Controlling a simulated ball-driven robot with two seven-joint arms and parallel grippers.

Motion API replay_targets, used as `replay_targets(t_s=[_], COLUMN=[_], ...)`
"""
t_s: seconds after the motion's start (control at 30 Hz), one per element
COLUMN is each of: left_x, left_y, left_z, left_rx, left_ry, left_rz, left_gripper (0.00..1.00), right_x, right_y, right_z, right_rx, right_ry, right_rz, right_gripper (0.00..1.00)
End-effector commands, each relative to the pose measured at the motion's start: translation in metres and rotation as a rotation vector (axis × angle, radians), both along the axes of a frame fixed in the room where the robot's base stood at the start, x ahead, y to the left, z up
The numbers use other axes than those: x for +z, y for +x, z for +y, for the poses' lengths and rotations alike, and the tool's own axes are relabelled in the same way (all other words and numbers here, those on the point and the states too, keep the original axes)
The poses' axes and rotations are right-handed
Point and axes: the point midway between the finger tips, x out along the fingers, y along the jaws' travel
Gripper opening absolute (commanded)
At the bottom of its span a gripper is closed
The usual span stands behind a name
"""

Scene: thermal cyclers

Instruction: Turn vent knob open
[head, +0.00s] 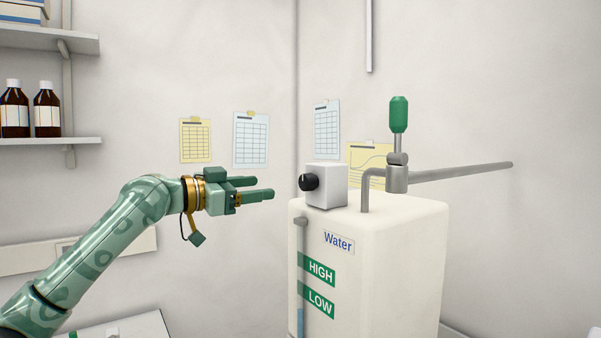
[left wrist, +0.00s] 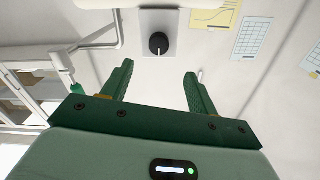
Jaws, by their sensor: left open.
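The vent knob (head: 309,182) is a round black knob on the left-facing side of a small light grey box (head: 328,187). The box sits on top of a white water tank (head: 388,245). In the left wrist view the knob (left wrist: 158,43) shows a white pointer line, beyond and between the fingers. My left gripper (head: 259,188) is open and empty, to the left of the knob at about its height, with a gap between them. It also shows in the left wrist view (left wrist: 158,84). My right gripper is not in view.
A grey pipe with a green-handled valve (head: 398,115) rises from the tank top, and a long bar (head: 460,173) reaches right. Shelves with brown bottles (head: 47,110) are at the left. A white surface (head: 120,328) lies below my left arm. Air between gripper and knob is clear.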

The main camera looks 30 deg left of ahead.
Motion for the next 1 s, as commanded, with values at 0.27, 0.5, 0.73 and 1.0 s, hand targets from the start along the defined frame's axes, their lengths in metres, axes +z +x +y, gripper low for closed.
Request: replay_targets(t_s=[0.27, 0.5, 0.73, 1.0], left_x=[0.005, 0.002, 0.000, 0.000], left_y=[0.067, 0.103, 0.112, 0.112], left_z=[-0.030, -0.043, -0.047, -0.046], left_rx=[-0.003, 0.000, 0.001, 0.001], left_ry=[-0.004, -0.004, 0.000, 0.000], left_rz=[0.000, 0.001, 0.001, 0.001], left_gripper=[0.59, 0.59, 0.59, 0.34], right_x=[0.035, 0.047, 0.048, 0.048], right_y=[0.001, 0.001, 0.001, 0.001], right_z=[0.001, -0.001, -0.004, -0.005], right_rx=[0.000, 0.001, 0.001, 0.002], right_ry=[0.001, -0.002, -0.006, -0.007], right_rz=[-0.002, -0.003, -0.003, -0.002], right_gripper=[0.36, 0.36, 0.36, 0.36])
